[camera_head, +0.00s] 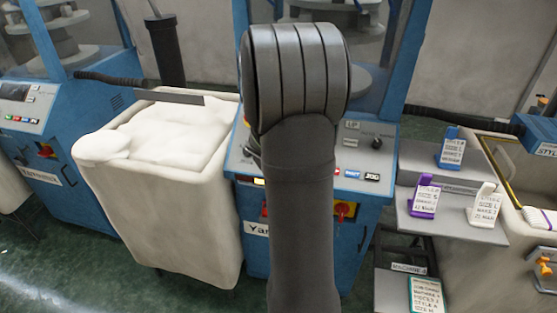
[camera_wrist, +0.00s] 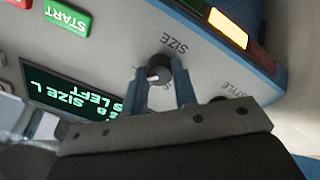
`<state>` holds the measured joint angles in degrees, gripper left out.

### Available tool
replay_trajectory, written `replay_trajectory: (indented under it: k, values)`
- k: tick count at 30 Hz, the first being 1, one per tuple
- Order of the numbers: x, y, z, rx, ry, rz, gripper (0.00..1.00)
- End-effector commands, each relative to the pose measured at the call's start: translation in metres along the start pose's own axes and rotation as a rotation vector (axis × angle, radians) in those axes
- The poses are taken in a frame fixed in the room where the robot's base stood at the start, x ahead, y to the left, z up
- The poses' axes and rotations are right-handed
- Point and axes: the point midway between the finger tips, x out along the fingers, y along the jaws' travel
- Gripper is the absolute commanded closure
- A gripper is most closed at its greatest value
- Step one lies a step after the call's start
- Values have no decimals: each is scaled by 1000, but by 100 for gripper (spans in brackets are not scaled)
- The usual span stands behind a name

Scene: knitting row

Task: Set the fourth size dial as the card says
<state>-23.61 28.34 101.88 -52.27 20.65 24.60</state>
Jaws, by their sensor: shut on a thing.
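In the wrist view, a dark round dial (camera_wrist: 157,66) with a pale pointer mark sits on the grey panel beside the label SIZE. My gripper (camera_wrist: 160,82) is shut on it, one blue-grey finger on each side. A dark display (camera_wrist: 62,95) at left shows green text including "SIZE L" and "LEFT". In the head view, my arm covers the front of the middle blue machine (camera_head: 357,215), hiding my gripper and the dial. A green-edged card (camera_head: 425,294) stands at lower right beside a label that seems to read MACHINE; its lines are too small to read surely.
A green START button (camera_wrist: 67,17), a lit amber lamp (camera_wrist: 228,27) and a STYLE dial (camera_wrist: 217,99) are near the gripper. A white bin (camera_head: 170,200) stands left of the machine. A grey shelf (camera_head: 425,226) at right holds small cards on blue, purple and white stands.

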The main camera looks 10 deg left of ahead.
Motion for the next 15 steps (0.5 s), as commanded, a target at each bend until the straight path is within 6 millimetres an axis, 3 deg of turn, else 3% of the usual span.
replay_trajectory:
  k: [11, 12, 15]
  values:
    - [0, 0, 0, 8, -1, 0, 97]
    - [0, 0, 0, 8, -1, 0, 72]
    - [0, 0, 0, 8, -1, 0, 52]
